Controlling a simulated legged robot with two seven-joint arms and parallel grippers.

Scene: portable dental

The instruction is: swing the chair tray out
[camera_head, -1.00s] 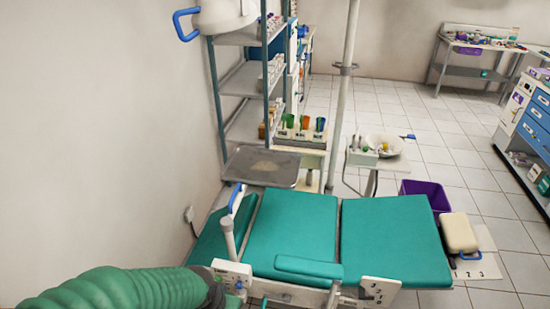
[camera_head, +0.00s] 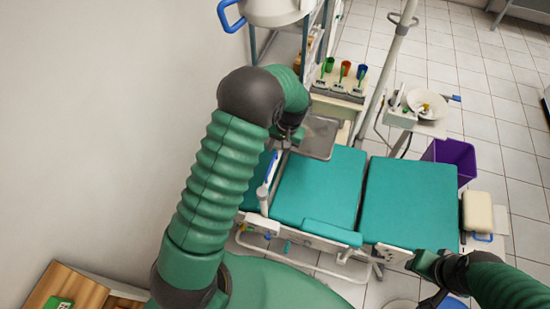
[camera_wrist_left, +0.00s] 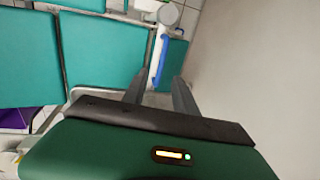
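The chair tray (camera_head: 320,137) is a grey metal tray beside the far edge of the green dental chair (camera_head: 318,190). A blue handle (camera_head: 271,168) stands on a white post (camera_head: 263,200) at the chair's left. My left gripper (camera_head: 284,143) is at the tray's left edge, partly hidden by its arm. In the left wrist view its two fingers (camera_wrist_left: 160,85) are apart, with the blue handle (camera_wrist_left: 157,65) showing between them. I cannot tell whether they touch it. My right gripper (camera_head: 420,264) is low by the chair's near right edge; its fingers are unclear.
A stand with coloured cups (camera_head: 343,85) is behind the tray. A white pole (camera_head: 390,60), a basin (camera_head: 425,105) and a purple bin (camera_head: 450,158) are to the right. A wall is close on the left. A wooden surface (camera_head: 65,290) is at bottom left.

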